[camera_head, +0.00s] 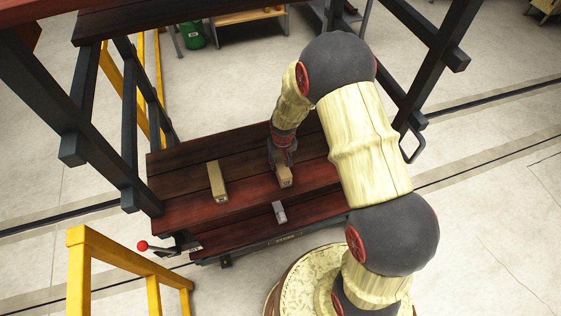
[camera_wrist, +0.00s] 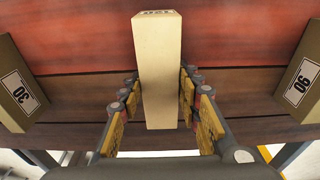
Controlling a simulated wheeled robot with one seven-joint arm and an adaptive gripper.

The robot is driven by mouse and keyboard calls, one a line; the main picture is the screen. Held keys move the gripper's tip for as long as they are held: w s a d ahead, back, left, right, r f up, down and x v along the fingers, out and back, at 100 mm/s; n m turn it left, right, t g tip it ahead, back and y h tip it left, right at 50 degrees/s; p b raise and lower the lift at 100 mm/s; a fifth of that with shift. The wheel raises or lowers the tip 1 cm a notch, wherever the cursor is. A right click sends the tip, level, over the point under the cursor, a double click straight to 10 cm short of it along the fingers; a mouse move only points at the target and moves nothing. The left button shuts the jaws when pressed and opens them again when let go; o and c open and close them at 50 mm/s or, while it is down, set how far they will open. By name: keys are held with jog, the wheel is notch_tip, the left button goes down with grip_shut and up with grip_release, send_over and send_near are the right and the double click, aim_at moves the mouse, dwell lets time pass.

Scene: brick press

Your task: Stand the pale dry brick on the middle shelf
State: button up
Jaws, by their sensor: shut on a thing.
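My gripper (camera_head: 282,157) is shut on a pale tan brick (camera_head: 284,178) over the red-brown board shelf (camera_head: 180,215). In the wrist view the held brick (camera_wrist: 158,75) is between the two yellow-padded fingers (camera_wrist: 158,90), with a dark printed label on its end that I cannot read surely. Whether the held brick touches the boards I cannot tell. A second tan brick (camera_head: 217,181) lies on the boards to the left. In the wrist view one brick labelled 30 (camera_wrist: 14,75) is at the left edge and one labelled 90 (camera_wrist: 300,80) at the right edge.
A small grey block (camera_head: 279,212) is near the shelf's front edge. Dark posts (camera_head: 128,150) frame the rack, and another board level (camera_head: 130,22) is above. A yellow railing (camera_head: 130,255) and a red-knobbed lever (camera_head: 143,246) are at front left. The boards between the bricks are clear.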

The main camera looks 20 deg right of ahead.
jog(key=o, duration=1.2)
jog(key=shift+c, duration=0.2)
notch_tip(320, 180, up, 12)
jog(key=s, duration=0.1)
jog(key=shift+s, duration=0.25)
jog(key=s+r+t+b, duration=0.2)
jog(key=s+r+b, duration=0.4)
jog(key=s, duration=0.6)
jog(key=s+r+t+b, duration=0.2)
jog(key=s+r+b, duration=0.5)
jog(key=s, duration=0.5)
notch_tip(320, 180, up, 2)
jog(key=shift+r, duration=0.25)
